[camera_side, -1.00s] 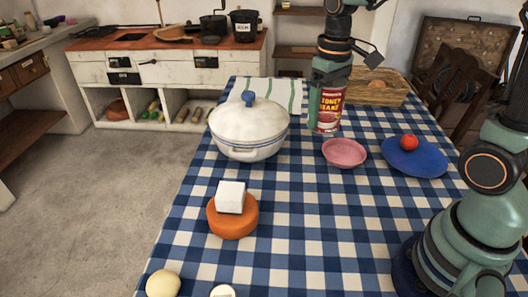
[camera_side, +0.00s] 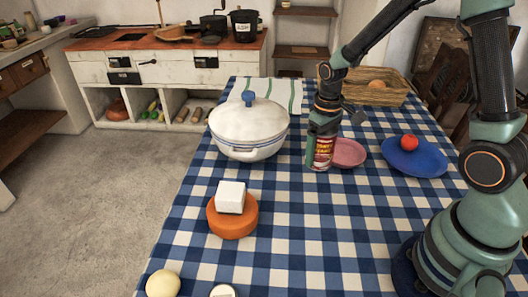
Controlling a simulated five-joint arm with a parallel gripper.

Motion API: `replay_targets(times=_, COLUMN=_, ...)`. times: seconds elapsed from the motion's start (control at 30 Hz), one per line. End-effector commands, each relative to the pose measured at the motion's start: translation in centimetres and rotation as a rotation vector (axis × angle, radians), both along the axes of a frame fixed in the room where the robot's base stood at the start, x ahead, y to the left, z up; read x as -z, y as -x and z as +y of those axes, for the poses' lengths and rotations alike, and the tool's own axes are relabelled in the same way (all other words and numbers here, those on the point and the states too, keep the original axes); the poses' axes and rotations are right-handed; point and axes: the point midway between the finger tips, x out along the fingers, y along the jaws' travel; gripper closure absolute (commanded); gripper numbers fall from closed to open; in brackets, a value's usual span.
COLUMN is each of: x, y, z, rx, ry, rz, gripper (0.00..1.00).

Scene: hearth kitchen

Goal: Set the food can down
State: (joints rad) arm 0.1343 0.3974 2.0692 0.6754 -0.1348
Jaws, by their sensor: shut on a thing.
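The food can (camera_side: 322,156) has a red and yellow label and is upright. My gripper (camera_side: 323,141) is shut on it from above and covers its upper part. The can is between the white lidded pot (camera_side: 250,130) and the pink bowl (camera_side: 347,153), in front of part of the bowl in the picture. Its lower end shows against the checked tablecloth (camera_side: 300,215). I cannot tell whether it touches the cloth or is slightly above it.
A blue plate (camera_side: 428,163) with a red fruit (camera_side: 409,142) is at the right. A wicker basket (camera_side: 392,93) stands at the back. An orange round block (camera_side: 233,222) with a white cube (camera_side: 230,197) on it is in front. The cloth's middle is clear.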

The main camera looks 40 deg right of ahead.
Motion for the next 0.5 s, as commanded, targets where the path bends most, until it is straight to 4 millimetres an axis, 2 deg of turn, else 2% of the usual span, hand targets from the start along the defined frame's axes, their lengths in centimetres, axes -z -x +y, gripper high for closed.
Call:
replay_targets(times=0.17, x=1.3, y=0.0, z=0.0, rx=0.000, ry=0.000, rz=0.001, gripper=1.00)
replay_targets(times=0.37, x=3.8, y=0.0, z=0.0, rx=0.000, ry=0.000, rz=0.002, gripper=1.00)
replay_targets(times=0.5, x=4.4, y=0.0, z=0.0, rx=0.000, ry=0.000, rz=-0.001, gripper=1.00)
